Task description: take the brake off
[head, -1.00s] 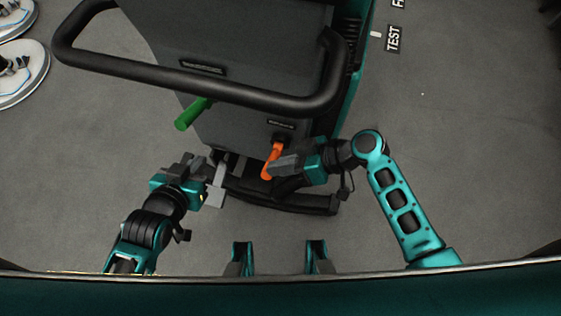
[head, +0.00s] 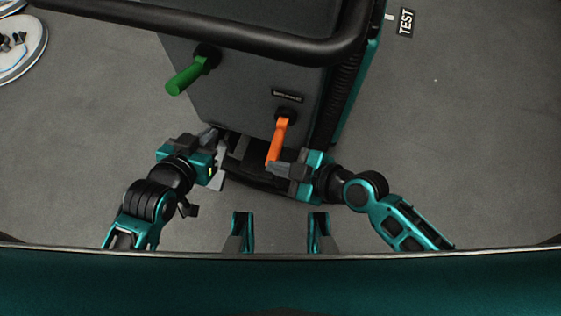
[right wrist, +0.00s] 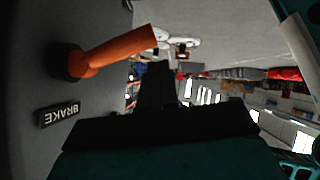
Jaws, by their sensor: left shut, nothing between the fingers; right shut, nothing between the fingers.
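The orange lever (head: 278,140) sits on the grey rear panel of the machine and hangs downward, tilted slightly left. In the right wrist view the orange lever (right wrist: 118,51) stands out from the panel, beside an upside-down label (right wrist: 60,115) that reads BRAKE. My right gripper (head: 274,168) is shut and empty at the lever's lower end in the head view. In the right wrist view its fingers (right wrist: 155,80) are apart from the lever. My left gripper (head: 217,160) is shut and empty, left of the machine's lower edge.
A green lever (head: 187,77) sticks out of the panel at upper left. A thick black handlebar (head: 220,40) crosses above both levers. A dark base (head: 262,180) juts out below the panel. Grey floor (head: 450,140) at right is clear.

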